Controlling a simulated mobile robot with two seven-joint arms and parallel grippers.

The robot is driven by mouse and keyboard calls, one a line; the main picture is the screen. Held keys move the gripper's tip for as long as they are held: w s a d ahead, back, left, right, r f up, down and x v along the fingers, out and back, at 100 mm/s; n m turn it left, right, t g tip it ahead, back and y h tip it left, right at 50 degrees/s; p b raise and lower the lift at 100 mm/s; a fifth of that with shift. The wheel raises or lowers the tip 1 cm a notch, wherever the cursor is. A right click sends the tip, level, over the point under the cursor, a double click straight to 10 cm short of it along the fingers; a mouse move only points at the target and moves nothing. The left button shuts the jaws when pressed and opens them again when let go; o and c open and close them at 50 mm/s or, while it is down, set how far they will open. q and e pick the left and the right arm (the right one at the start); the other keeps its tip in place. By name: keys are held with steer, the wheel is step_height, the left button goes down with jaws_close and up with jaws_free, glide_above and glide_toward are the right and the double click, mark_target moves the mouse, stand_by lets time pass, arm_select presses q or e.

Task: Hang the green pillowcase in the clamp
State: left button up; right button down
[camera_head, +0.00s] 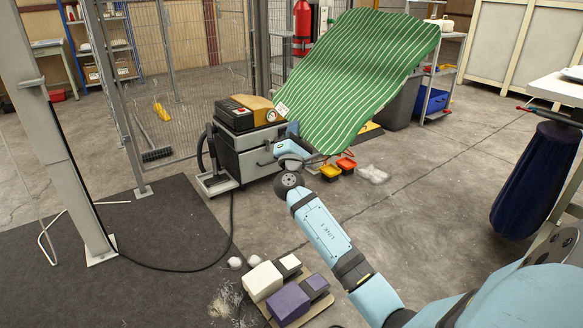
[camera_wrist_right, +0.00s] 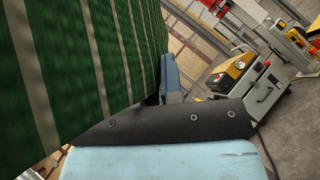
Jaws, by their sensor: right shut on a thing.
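The green pillowcase (camera_head: 355,75) has thin white stripes and spreads as a broad, slanted sheet in the upper middle of the head view. My right gripper (camera_head: 291,131) is shut on it at its lower left edge, off the floor. In the right wrist view the pillowcase (camera_wrist_right: 75,70) fills the left side, against a blue finger (camera_wrist_right: 172,75). I cannot make out the clamp for certain. My left gripper is not in view.
A grey and yellow machine (camera_head: 245,130) with a hose stands left of the pillowcase, and also shows in the wrist view (camera_wrist_right: 238,72). A dark blue sack (camera_head: 535,180) hangs at the right. Blocks (camera_head: 288,303) lie at the front. Open floor (camera_head: 430,190) lies right of my arm.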

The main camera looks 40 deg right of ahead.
steer(key=n+t+y, duration=0.1)
steer(key=n, duration=0.1)
steer(key=f+n+t+y+b, duration=0.1)
steer(key=n+t, duration=0.1)
steer(key=shift+s+d+f+n+t, duration=0.1)
steer(key=shift+d+f+n+t, duration=0.1)
steer(key=shift+n+t, duration=0.1)
step_height(320, 180, down, 5)
steer(key=n+t+y+b, duration=0.4)
steer(key=n+t+y, duration=0.2)
steer(key=n+y, duration=0.65)
steer(key=r+p, duration=0.2)
steer(key=r+n+p, duration=0.1)
steer(key=p, duration=0.1)
steer(key=r+n+y+p, duration=0.1)
steer(key=r+p, duration=0.1)
steer(key=p, duration=0.1)
steer(key=shift+s+r, duration=0.3)
steer(key=shift+s, duration=0.05)
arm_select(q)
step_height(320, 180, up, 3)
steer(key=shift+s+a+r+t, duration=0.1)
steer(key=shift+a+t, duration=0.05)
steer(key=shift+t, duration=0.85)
arm_select(e)
steer(key=shift+r, duration=0.1)
steer(key=shift+r, duration=0.2)
